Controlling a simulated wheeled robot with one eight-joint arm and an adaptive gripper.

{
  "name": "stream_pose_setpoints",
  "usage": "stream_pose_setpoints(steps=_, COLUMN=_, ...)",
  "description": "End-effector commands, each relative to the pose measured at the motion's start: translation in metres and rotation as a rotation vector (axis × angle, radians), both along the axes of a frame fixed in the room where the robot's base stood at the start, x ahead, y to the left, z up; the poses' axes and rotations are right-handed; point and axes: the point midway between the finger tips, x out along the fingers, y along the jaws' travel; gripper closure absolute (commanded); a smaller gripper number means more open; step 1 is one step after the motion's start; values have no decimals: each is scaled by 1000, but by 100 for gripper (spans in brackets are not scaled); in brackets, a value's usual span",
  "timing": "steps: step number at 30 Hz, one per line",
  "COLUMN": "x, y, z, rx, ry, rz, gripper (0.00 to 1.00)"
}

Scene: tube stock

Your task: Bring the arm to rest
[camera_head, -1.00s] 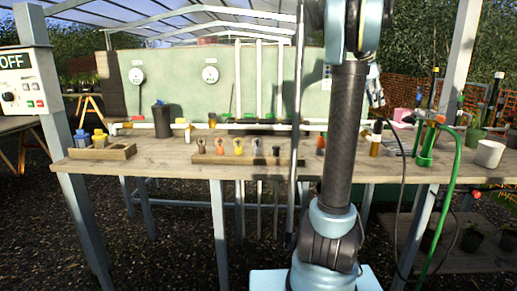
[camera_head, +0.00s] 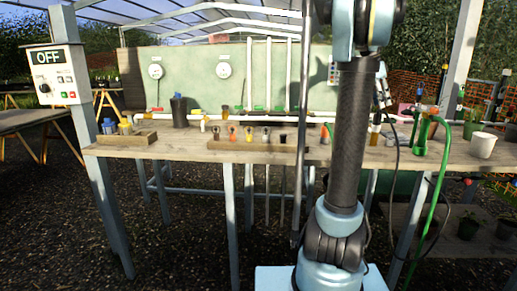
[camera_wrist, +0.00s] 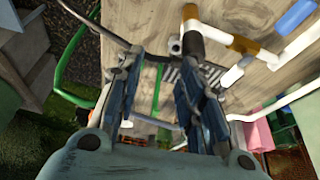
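My arm column stands in the right half of the head view and hides part of the bench. Part of my gripper shows just right of it in that view, too small to read there. In the wrist view my gripper (camera_wrist: 162,80) has its two dark-blue fingers apart, with a gap between them and nothing seen held. Beyond the fingers lies the wooden bench top (camera_wrist: 240,20), with a white and brown pipe piece (camera_wrist: 207,32) on it. I cannot tell whether the fingers touch anything.
The wooden bench (camera_head: 200,146) carries a rack (camera_head: 235,145) of coloured fittings, a small wooden tray (camera_head: 126,138), a dark container (camera_head: 179,111) and a white pot (camera_head: 483,145). A green hose (camera_head: 426,190) hangs at the right. A control box (camera_head: 57,74) reads OFF. Gravel floor lies in front.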

Motion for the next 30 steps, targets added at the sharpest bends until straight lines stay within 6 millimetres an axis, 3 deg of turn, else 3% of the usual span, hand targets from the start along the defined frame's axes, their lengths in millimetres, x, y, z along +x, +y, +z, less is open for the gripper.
stream_pose_setpoints(steps=8, x=-24, y=41, z=-16, rx=28, ry=19, rz=141, gripper=65)
stream_pose_setpoints(steps=14, x=-57, y=91, z=-40, rx=59, ry=43, rz=326, gripper=65)
stream_pose_setpoints(steps=21, x=-109, y=155, z=-84, rx=98, ry=74, rz=601, gripper=65)
stream_pose_setpoints(steps=30, x=-179, y=222, z=-153, rx=132, ry=103, rz=943, gripper=65)
